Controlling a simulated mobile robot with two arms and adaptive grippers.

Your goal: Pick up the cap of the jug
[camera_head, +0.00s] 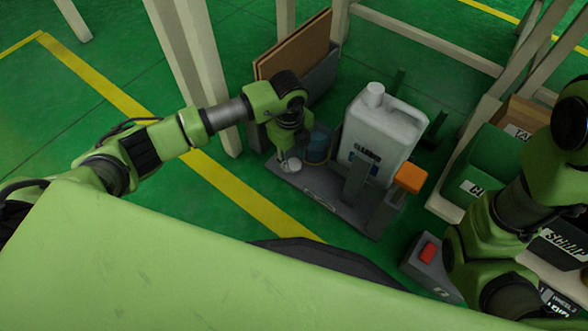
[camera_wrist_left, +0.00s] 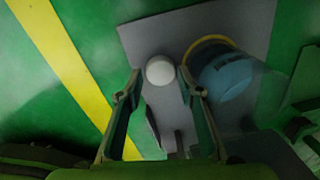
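A small white round cap (camera_head: 291,166) lies on the grey base plate (camera_head: 322,190), left of the white jug (camera_head: 380,137). The jug stands upright with its neck (camera_head: 374,94) at the top. My left gripper (camera_head: 287,153) points down right over the cap. In the left wrist view its fingers (camera_wrist_left: 160,84) are spread, and the cap (camera_wrist_left: 160,70) shows between and just past the fingertips. I cannot tell whether they touch it. My right arm is at the right edge; its gripper is not visible.
A blue cup (camera_head: 317,149) stands close beside the left gripper; it also shows in the left wrist view (camera_wrist_left: 226,76). An orange-topped post (camera_head: 410,178) stands before the jug. Brown boards (camera_head: 294,48) stand behind. Green floor is free at the left.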

